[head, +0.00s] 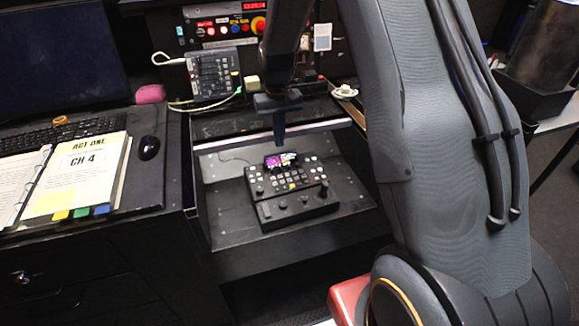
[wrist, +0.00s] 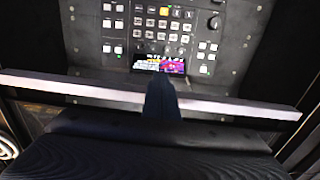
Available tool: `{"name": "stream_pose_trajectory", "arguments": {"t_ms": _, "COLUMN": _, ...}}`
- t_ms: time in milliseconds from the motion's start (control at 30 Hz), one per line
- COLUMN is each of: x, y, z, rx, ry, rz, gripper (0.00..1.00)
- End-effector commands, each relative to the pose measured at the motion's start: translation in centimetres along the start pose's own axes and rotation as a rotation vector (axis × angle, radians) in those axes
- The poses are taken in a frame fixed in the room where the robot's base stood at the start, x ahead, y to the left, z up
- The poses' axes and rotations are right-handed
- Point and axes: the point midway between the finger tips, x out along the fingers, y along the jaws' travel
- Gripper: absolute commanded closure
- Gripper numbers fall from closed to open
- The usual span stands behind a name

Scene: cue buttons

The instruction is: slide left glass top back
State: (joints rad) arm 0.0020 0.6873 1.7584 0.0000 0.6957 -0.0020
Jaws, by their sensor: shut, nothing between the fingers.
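The left glass top (head: 235,124) is a dark panel at the back of the desk bay, with a pale metal front edge. That edge shows in the wrist view as a light strip (wrist: 230,105) running right across. My gripper (head: 280,139) is shut and empty, pointing down at the middle of the strip. In the wrist view my gripper (wrist: 160,88) overlaps the strip, with its tip on the control panel side. I cannot tell whether it touches the edge. A black control panel (head: 293,203) with buttons and a small lit screen lies uncovered in the bay in front.
A small mixer (head: 215,75) with cables and a white round item (head: 345,91) stand behind the glass. An open binder (head: 75,175), a mouse (head: 148,148) and a keyboard (head: 60,137) lie on the left desk. My arm hides much of the right side.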

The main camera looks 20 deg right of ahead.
Motion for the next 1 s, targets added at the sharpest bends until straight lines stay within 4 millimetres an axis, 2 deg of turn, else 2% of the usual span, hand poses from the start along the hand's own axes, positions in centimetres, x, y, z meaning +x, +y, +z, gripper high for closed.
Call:
{"name": "stream_pose_trajectory", "arguments": {"t_ms": 200, "x": 0.0, "y": 0.0, "z": -1.1, "rx": 0.0, "ry": 0.003, "rz": 0.0, "gripper": 1.0}}
{"name": "stream_pose_trajectory", "arguments": {"t_ms": 567, "x": 0.0, "y": 0.0, "z": -1.1, "rx": 0.0, "ry": 0.002, "rz": 0.0, "gripper": 1.0}}
{"name": "stream_pose_trajectory", "arguments": {"t_ms": 1000, "x": 0.1, "y": 0.0, "z": -3.8, "rx": 0.0, "ry": 0.003, "rz": 0.0, "gripper": 1.0}}
